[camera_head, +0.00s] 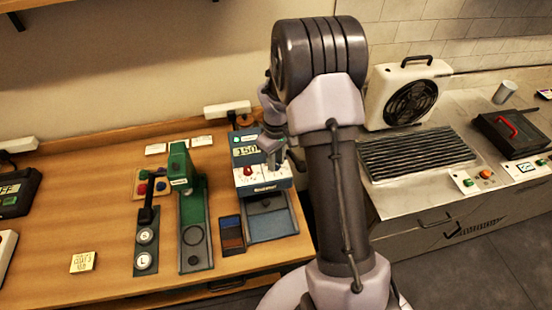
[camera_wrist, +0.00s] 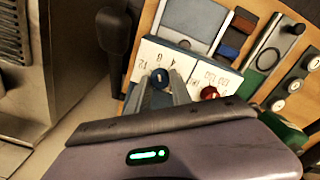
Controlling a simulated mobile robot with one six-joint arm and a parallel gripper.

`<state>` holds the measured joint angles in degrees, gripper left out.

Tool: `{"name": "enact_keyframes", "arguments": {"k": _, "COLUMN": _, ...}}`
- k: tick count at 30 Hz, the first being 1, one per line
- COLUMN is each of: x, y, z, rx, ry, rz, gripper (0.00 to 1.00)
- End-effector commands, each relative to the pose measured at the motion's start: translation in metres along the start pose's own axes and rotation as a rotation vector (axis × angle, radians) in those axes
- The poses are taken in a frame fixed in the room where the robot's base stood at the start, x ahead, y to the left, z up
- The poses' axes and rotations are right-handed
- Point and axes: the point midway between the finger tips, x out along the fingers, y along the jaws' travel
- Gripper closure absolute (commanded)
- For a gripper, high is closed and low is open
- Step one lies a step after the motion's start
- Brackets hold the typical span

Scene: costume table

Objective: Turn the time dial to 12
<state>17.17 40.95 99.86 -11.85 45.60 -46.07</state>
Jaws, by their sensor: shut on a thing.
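The heat press machine (camera_head: 249,150) stands at the right end of the wooden table, with a display reading about 150. Its white panel carries a red dial (camera_head: 247,170) on the left and a blue dial at the right, hidden by my gripper in the head view. In the wrist view the blue dial (camera_wrist: 160,76) sits between my fingertips, with printed numbers around it, one looking like 12. The red dial also shows there (camera_wrist: 209,93), just right of my fingers. My gripper (camera_wrist: 162,85) is shut on the blue dial. Its pointer direction is not clear.
A green press (camera_head: 190,205) stands left of the machine. Blue and brown pads (camera_head: 231,235) lie between them. The machine's grey lower plate (camera_head: 268,205) extends toward the front. A gap separates the table from the metal counter (camera_head: 400,200) at right.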

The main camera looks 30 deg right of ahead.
Motion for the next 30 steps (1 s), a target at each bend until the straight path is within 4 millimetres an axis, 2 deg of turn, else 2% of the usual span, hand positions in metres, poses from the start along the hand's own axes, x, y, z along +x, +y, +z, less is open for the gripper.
{"name": "enact_keyframes", "arguments": {"k": 18, "x": -0.0018, "y": 0.0005, "z": -0.0005, "rx": -0.566, "ry": 0.001, "rz": 0.002, "gripper": 1.0}}
{"name": "enact_keyframes", "arguments": {"k": 30, "x": -0.0014, "y": 0.0005, "z": -0.0006, "rx": -0.806, "ry": 0.001, "rz": 0.002, "gripper": 1.0}}
